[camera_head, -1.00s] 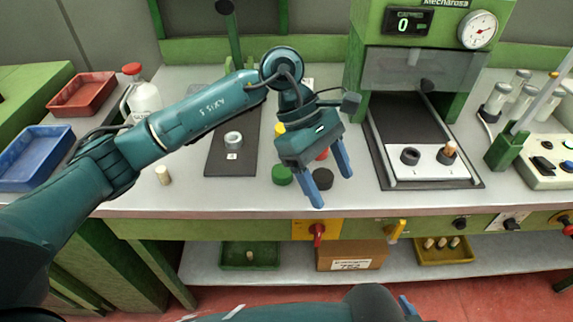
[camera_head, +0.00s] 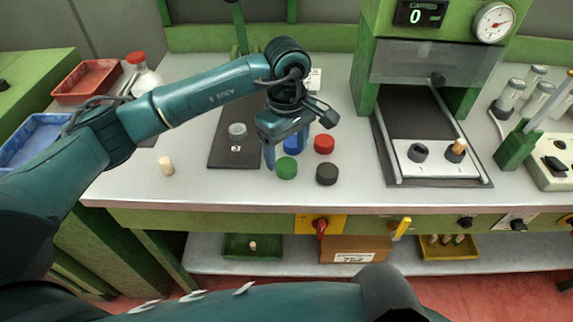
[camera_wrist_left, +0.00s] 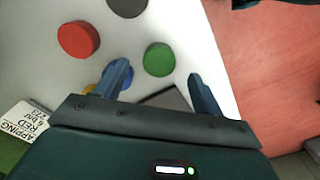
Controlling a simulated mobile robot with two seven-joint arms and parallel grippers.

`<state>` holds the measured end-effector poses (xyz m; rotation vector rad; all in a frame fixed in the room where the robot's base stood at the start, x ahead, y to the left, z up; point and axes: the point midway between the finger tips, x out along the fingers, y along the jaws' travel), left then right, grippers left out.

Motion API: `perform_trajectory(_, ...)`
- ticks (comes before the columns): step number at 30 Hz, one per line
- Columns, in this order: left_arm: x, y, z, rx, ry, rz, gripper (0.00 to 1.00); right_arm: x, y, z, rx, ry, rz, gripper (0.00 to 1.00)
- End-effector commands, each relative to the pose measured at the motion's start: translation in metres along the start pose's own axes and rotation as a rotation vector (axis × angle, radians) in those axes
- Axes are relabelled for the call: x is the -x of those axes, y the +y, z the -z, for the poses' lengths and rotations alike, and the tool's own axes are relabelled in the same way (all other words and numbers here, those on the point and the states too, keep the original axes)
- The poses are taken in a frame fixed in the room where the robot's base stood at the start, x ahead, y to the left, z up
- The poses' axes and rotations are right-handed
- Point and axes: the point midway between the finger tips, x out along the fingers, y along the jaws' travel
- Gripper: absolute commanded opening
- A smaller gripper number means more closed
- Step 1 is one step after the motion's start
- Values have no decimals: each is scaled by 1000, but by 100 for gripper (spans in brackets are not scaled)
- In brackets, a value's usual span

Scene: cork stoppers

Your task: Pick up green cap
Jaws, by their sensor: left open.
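The green cap (camera_head: 286,168) lies on the bench top near its front edge. In the left wrist view the green cap (camera_wrist_left: 159,59) shows between and a little beyond the fingertips. My left gripper (camera_head: 286,153) is open and empty, above and just behind the green cap in the head view. Its two blue fingers also show in the left wrist view (camera_wrist_left: 158,75), apart, with no contact on the cap visible. My right gripper is not in view.
Near the green cap are a black cap (camera_head: 327,174), a red cap (camera_head: 324,144) and a blue cap (camera_head: 292,146), partly hidden by the gripper. A dark mat (camera_head: 222,155) lies left. A press (camera_head: 430,140) stands right. A cork (camera_head: 166,166) stands at the left.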

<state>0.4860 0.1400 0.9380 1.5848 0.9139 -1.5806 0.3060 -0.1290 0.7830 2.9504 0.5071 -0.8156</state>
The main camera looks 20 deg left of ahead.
Motion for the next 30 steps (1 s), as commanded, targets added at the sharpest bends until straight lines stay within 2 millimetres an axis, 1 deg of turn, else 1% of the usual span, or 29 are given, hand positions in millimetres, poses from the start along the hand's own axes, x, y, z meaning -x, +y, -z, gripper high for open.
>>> perform_trajectory(3, -18, 0, 1, 1, -4, 7, 69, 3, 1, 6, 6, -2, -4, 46)
perform_trajectory(7, -36, 0, 2, 2, -3, 5, 69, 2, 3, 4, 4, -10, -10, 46)
perform_trajectory(10, -42, 0, 2, 0, -1, 3, 69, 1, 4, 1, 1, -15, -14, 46)
perform_trajectory(17, -43, 1, 2, 0, -1, 1, 68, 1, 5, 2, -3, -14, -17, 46)
perform_trajectory(30, -42, 0, 2, 1, -1, 2, 32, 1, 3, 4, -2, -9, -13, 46)
